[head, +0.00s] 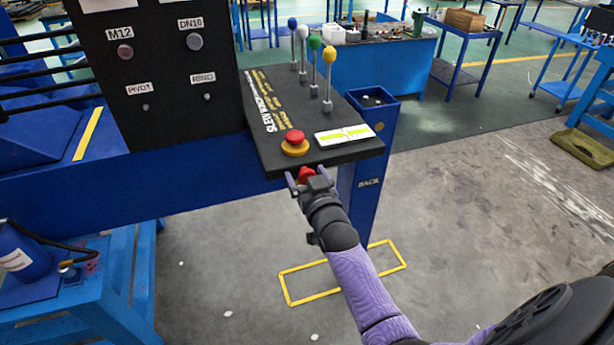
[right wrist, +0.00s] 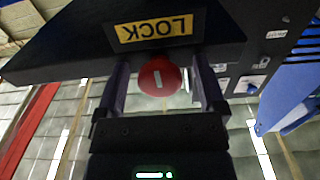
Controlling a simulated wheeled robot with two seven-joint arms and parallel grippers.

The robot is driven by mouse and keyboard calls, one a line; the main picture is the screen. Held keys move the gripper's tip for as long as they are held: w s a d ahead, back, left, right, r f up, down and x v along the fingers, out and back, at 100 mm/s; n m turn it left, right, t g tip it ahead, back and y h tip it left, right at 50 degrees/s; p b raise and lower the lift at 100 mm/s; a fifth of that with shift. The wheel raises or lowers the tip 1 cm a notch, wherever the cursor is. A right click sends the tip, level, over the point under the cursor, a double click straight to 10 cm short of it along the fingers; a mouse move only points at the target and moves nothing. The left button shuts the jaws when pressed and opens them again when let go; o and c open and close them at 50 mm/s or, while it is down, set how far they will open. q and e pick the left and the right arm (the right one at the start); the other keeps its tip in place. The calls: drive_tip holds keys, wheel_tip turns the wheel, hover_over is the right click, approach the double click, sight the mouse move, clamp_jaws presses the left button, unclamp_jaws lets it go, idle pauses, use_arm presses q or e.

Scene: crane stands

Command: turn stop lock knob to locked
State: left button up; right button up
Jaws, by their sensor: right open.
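The red stop lock knob (head: 306,173) is on the front face of the black console (head: 350,153), below the top's front edge. In the right wrist view the round red knob (right wrist: 160,76) has a short pale mark that looks roughly upright in the picture. A yellow LOCK label (right wrist: 153,28) shows upside down beside it. My right gripper (head: 307,179) is open at the console's front, with one finger on each side of the knob. In the wrist view a gap shows between the knob and each finger. My left gripper is not in view.
A red mushroom button (head: 295,138) on a yellow base sits on the console top, just above the knob. Several levers with coloured balls (head: 329,55) stand behind it. The floor in front is clear.

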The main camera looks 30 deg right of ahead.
drive_tip(key=p+v, duration=0.1)
drive_tip(key=v, duration=0.9)
drive_tip(key=shift+d, duration=0.1)
drive_tip(key=s+a+f+n+g+y+b, duration=0.1)
drive_tip(key=s+a+f+g+b, duration=0.15)
drive_tip(key=f, duration=0.85)
drive_tip(key=s+a+f+n+g+y+b, duration=0.1)
drive_tip(key=s+a+f+g+y+b, duration=0.2)
drive_tip(key=f, duration=0.8)
drive_tip(key=s+a+f+n+g+b, duration=0.15)
drive_tip(key=s+f+b, duration=0.25)
drive_tip(key=f, duration=0.7)
drive_tip(key=s+f+n+g+b, duration=0.1)
drive_tip(key=s+f+g+b, duration=0.2)
drive_tip(key=s+f, duration=0.6)
drive_tip(key=s+f+n+g+b, duration=0.1)
drive_tip(key=s+f+g+b, duration=0.3)
drive_tip(key=s+f, duration=0.6)
drive_tip(key=s+g, duration=0.2)
drive_tip(key=s, duration=0.4)
drive_tip(key=shift+a+g, duration=0.4)
